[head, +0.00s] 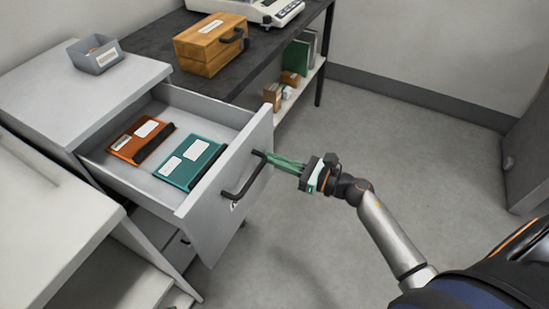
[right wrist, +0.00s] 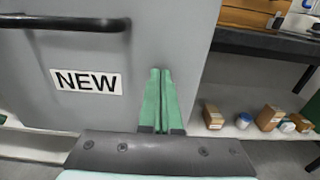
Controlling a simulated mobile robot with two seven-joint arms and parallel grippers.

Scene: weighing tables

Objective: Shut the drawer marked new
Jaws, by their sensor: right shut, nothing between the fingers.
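The drawer marked new (head: 222,200) stands pulled out of the grey cabinet in the head view. Its front faces right and carries a black bar handle (head: 243,178). An orange folder or case (head: 127,146) and a teal one (head: 178,172) lie inside. In the right wrist view the drawer front (right wrist: 180,40) shows the NEW label (right wrist: 86,81) and part of the handle (right wrist: 60,22). My right gripper (head: 270,158) is shut and empty, its green fingertips at the drawer front near the handle's far end. They also show in the right wrist view (right wrist: 160,75); contact is unclear. My left gripper is out of view.
A grey bin (head: 96,56) stands on the cabinet top (head: 50,95). A wooden box (head: 209,46) and a white scale (head: 250,8) stand on the dark table (head: 150,40). Small boxes (head: 272,95) sit on its lower shelf. The floor (head: 400,140) to the right is clear.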

